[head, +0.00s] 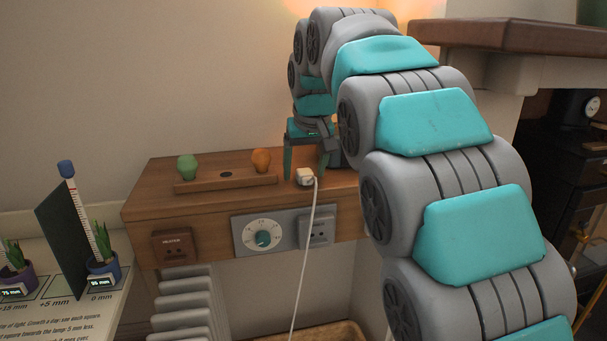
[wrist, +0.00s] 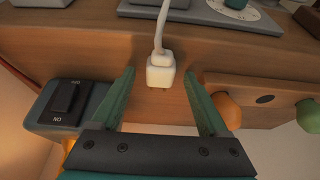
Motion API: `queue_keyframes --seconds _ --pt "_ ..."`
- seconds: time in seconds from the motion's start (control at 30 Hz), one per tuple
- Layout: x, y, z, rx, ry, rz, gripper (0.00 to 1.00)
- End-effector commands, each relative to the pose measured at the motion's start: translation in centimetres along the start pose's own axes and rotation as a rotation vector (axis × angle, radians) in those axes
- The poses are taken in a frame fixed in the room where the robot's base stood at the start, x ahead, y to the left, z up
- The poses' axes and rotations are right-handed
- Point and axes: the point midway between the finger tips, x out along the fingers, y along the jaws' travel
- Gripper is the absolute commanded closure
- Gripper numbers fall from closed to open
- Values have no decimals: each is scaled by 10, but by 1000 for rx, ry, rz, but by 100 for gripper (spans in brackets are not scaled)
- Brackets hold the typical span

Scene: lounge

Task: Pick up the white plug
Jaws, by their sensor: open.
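The white plug (head: 305,177) lies on top of the wooden cabinet (head: 150,205), near its front edge, with its white cord hanging down over the front. In the wrist view the plug (wrist: 160,74) sits between the two green fingers, with a gap on each side. My gripper (head: 305,172) is open and points down over the cabinet top; its fingers also show in the wrist view (wrist: 160,98). The plug looks untouched by either finger.
A wooden tray (head: 225,183) with a green knob (head: 187,167) and an orange knob (head: 261,161) lies left of the plug. A dark switch box (wrist: 68,102) stands close to one finger. A dial panel (head: 262,238) and socket (head: 317,230) are on the cabinet front.

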Motion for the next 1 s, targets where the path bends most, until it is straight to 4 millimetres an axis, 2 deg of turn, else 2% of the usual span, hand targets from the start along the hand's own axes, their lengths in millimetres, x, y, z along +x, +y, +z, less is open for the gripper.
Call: queue_keyframes --seconds 0.17,0.83,1.0 --pt "0 0 0 0 0 0 22" --pt "0 0 0 0 -1 0 98" --pt "0 0 0 0 -1 0 100"
